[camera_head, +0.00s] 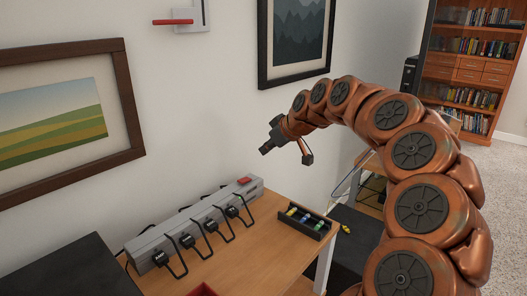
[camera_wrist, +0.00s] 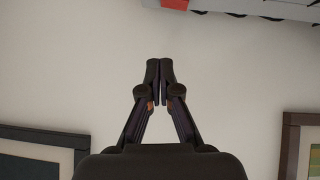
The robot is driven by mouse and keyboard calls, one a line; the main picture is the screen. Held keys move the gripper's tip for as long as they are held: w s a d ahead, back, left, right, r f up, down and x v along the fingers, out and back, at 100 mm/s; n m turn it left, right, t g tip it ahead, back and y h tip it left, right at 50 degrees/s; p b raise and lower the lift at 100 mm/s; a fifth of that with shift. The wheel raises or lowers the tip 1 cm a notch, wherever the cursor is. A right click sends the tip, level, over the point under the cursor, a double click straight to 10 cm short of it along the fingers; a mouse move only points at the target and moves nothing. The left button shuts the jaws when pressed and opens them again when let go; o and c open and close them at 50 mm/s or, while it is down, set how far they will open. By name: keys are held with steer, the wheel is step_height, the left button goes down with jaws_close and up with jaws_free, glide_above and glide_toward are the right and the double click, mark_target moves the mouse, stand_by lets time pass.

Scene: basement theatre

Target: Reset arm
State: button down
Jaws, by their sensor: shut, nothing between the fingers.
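My gripper (camera_head: 265,150) hangs in the air in front of the wall, above the wooden table (camera_head: 262,248), at the end of my raised, arched copper-coloured arm. It is small and dark in the head view. In the wrist view my gripper (camera_wrist: 159,72) points at the plain wall with its two black fingertips together. Nothing shows between them, and the gripper touches nothing that I can see.
A grey power strip (camera_head: 190,229) with black plugs and a red switch lies on the table. A black tray (camera_head: 303,221) with small coloured items sits at its right end. Framed pictures and a red lever (camera_head: 174,21) are on the wall. A bookcase (camera_head: 466,68) stands far right.

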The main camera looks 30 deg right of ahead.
stand_by(0.4)
